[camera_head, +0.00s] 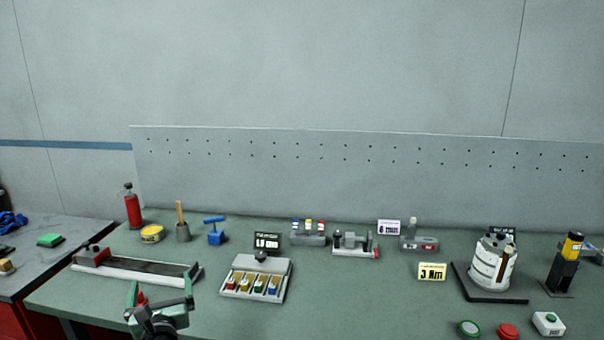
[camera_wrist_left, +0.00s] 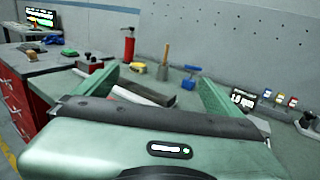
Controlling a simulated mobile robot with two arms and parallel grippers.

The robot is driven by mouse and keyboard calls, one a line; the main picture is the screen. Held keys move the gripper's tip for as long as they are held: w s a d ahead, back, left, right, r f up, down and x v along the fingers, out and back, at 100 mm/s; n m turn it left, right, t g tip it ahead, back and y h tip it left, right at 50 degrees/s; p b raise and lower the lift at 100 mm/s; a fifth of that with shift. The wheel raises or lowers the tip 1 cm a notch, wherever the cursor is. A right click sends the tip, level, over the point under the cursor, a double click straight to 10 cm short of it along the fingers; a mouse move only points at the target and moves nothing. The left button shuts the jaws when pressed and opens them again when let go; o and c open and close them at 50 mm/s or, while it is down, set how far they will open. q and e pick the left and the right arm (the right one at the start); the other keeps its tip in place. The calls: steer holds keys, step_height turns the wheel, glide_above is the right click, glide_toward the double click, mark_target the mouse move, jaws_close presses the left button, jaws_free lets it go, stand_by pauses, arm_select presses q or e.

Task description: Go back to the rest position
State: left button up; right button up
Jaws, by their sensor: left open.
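My left gripper (camera_head: 160,300) is at the front left of the green workbench in the head view. Its two fingers stand apart with nothing between them. It is in front of a long grey tray-like fixture (camera_head: 150,268) with a red block at its left end. In the left wrist view my left gripper (camera_wrist_left: 158,85) shows its two green fingers spread wide, with the fixture (camera_wrist_left: 145,95) visible beyond them. A label magazine-like grey box (camera_head: 256,277) with several coloured parts stands right of the gripper, apart from it. My right gripper is not in view.
A red extinguisher-like bottle (camera_head: 133,208), a yellow tin (camera_head: 152,233), a cup with a brush (camera_head: 183,232) and a blue tool (camera_head: 215,236) stand behind. A white cylinder device (camera_head: 492,265) and a black-yellow device (camera_head: 566,265) stand right. The bench's front middle (camera_head: 370,310) is clear.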

arm_select(q)
steer(key=s+f+n+g+h+b, duration=0.1)
steer(key=s+f+n+g, duration=0.2)
steer(key=f, duration=1)
steer(key=s+f+n+g+h+b, duration=0.1)
steer(key=s+f+n+g+b, duration=0.2)
steer(key=f, duration=0.9)
steer(key=s+f+n+g+h, duration=0.1)
steer(key=s+f+n, duration=0.35)
steer(key=f, duration=0.85)
steer(key=s+d+f+n+g+h+b, duration=0.3)
steer(key=s+f+n, duration=0.4)
steer(key=s+f, duration=1.1)
steer(key=s+d+f+n+g+b, duration=0.1)
steer(key=s+f, duration=0.4)
steer(key=s, duration=0.5)
steer(key=s+d+f+n+g+b, duration=0.1)
steer(key=s+f+n, duration=0.4)
steer(key=s, duration=0.5)
steer(key=s+d+f+n+g+b, duration=0.1)
steer(key=s+d+f+n+g, duration=0.2)
steer(key=s, duration=0.7)
step_height(320, 180, down, 3)
steer(key=shift+s+d+r+n+g+h, duration=0.1)
steer(key=shift+s+d+n+g+h, duration=0.25)
steer(key=shift+d+n, duration=0.65)
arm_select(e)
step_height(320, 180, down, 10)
